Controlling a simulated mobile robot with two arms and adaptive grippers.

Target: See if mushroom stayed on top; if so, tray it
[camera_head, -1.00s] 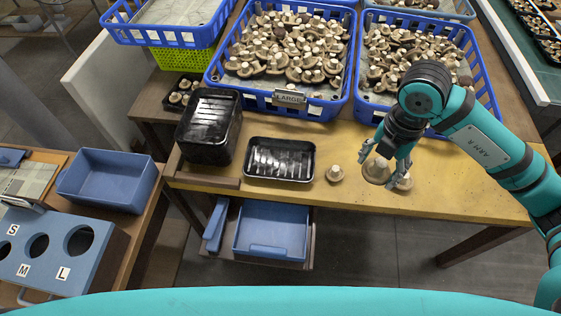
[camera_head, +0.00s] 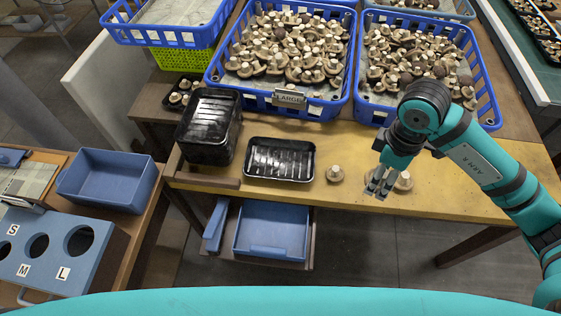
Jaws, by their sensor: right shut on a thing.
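My right gripper (camera_head: 379,187) is low over the yellow table (camera_head: 460,190), its fingers shut on a brown mushroom (camera_head: 370,179). The fingers hide most of this mushroom. A second mushroom (camera_head: 404,182) sits just right of the fingers. A third mushroom (camera_head: 335,174) stands stem up on the table to the left, apart from the gripper. An empty black tray (camera_head: 280,175) lies further left on the table. The blue sizing board (camera_head: 60,255) with holes marked S, M and L is at the lower left; no mushroom shows on it. My left gripper is out of view.
A stack of black trays (camera_head: 208,135) stands left of the empty tray. Blue crates full of mushrooms, one labelled LARGE (camera_head: 245,91), line the table's back. An empty blue bin (camera_head: 108,180) is at left, another (camera_head: 270,232) below the table. The table's right part is bare.

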